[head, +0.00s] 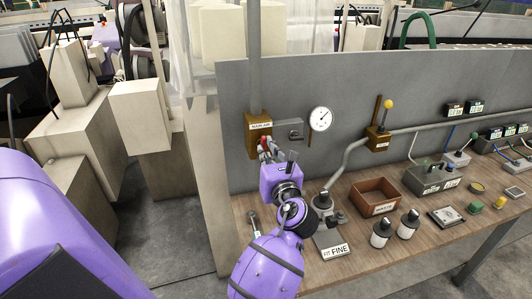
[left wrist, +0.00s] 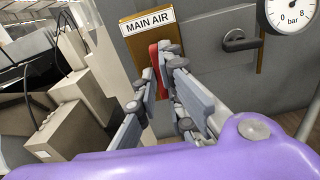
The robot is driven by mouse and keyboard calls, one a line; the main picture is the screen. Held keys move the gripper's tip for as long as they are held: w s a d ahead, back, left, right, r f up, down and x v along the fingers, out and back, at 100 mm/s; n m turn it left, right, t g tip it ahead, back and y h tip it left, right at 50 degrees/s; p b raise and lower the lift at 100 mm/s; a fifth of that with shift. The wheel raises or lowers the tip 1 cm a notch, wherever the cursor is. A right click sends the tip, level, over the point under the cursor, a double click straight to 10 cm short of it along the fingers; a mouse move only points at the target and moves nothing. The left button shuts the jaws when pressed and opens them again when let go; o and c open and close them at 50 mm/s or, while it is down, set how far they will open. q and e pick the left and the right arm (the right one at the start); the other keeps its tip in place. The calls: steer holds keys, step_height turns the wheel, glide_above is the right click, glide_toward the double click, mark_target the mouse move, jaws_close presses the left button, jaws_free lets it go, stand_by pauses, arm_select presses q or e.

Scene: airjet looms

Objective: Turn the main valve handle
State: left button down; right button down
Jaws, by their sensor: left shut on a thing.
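The main valve is a brown block with a "MAIN AIR" label (head: 259,125) on the grey panel; the label also shows in the left wrist view (left wrist: 147,24). Its red handle (left wrist: 154,62) hangs below the label, roughly upright, and is partly hidden by my fingers. My left gripper (head: 268,153) is shut on the red handle; its grey fingers (left wrist: 163,74) lie on both sides of it in the left wrist view. My right gripper is not in view.
A round pressure gauge (head: 320,119) and a grey latch (head: 290,130) are right of the valve. A yellow-knobbed lever (head: 388,104) stands farther right. The wooden bench (head: 355,237) below carries a brown waste bin (head: 375,197), dark bottles (head: 380,232) and small boxes.

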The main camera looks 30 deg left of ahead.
arm_select(q)
steer(key=c, duration=2.1)
jaws_free()
steer(key=shift+o, duration=1.3)
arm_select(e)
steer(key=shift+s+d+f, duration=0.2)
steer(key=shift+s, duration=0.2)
